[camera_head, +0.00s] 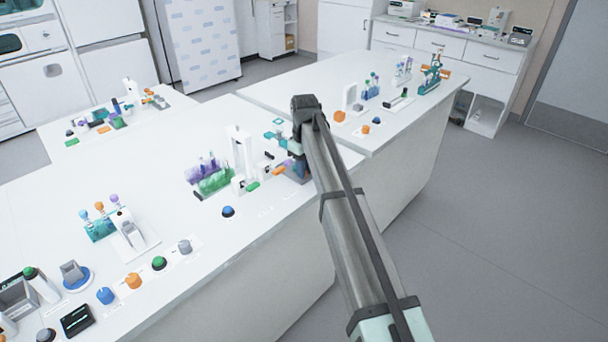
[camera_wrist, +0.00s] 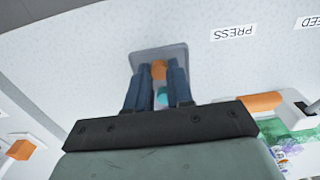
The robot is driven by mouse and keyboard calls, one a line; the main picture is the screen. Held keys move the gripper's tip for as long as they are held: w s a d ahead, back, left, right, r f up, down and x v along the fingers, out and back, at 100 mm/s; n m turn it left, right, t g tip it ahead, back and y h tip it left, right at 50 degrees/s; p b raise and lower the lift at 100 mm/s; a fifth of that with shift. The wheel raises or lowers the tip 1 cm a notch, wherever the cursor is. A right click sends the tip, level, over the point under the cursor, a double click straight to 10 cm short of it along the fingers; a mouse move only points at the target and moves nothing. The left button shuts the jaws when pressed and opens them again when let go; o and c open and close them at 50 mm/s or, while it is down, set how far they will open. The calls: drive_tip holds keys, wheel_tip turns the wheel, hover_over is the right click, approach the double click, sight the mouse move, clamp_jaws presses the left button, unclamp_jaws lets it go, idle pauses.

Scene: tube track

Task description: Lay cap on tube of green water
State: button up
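My gripper (camera_head: 298,168) points down at the front edge of the left bench in the head view. In the wrist view its two blue fingers (camera_wrist: 159,68) stand apart over a grey plate (camera_wrist: 158,53). A small orange piece (camera_wrist: 159,73) and a teal piece (camera_wrist: 162,97) show in the gap between them. I cannot tell whether the fingers touch either piece, or whether one is the cap. A green rack (camera_head: 214,182) with purple-topped tubes stands left of my gripper. I cannot make out a tube of green water.
A white stand (camera_head: 241,155) rises between the rack and my gripper. A blue button (camera_head: 228,211) lies on the bench in front. A rack with coloured tops (camera_head: 98,228) and several knobs stand at the left front. In the wrist view a PRESS label (camera_wrist: 233,32) lies beside the plate.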

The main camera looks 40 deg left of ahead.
clamp_jaws()
drive_tip(key=shift+r, duration=0.1)
drive_tip(key=shift+r, duration=2.7)
